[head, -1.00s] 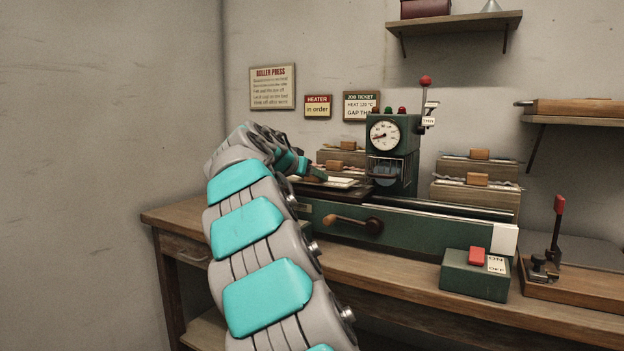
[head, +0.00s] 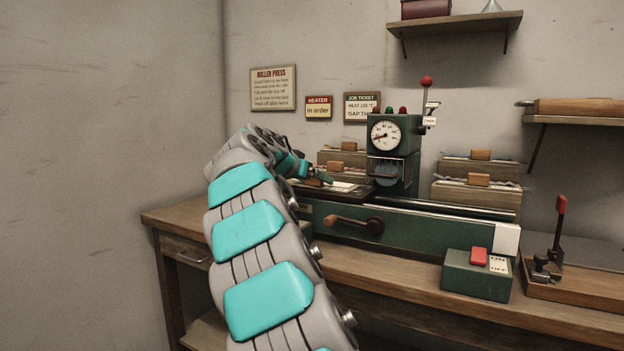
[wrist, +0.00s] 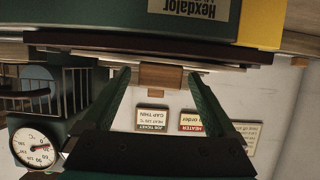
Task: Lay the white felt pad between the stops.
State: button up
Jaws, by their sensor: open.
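My gripper (wrist: 156,76) is open, its two green fingers apart in the wrist view. In the head view my gripper (head: 325,180) is low over the left end of the press, at a dark tray (head: 355,194). A flat pale piece (head: 343,186), which looks like the white felt pad, lies on that tray beside my fingertips. In the wrist view, which is upside down, thin pale layers (wrist: 160,57) lie along the dark tray edge. A small wooden block (wrist: 160,77) shows between the fingers; I cannot tell whether it touches them. I cannot make out the stops.
The green press head with a dial (head: 384,135) stands right of my gripper. Wooden boxes with knobs (head: 345,160) stand behind. A crank (head: 355,224) sticks out in front. A switch box (head: 476,276) and a red-handled lever (head: 560,206) are at the right.

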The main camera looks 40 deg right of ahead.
jog(key=shift+a+r+p, duration=0.15)
jog(key=shift+r+p, duration=0.25)
jog(key=shift+r, duration=0.15)
jog(key=b+v, duration=0.1)
jog(key=v, duration=1)
jog(key=shift+s+a+b, duration=0.25)
jog(key=shift+a+b, duration=0.05)
jog(key=shift+b, duration=0.05)
jog(key=shift+f, duration=0.1)
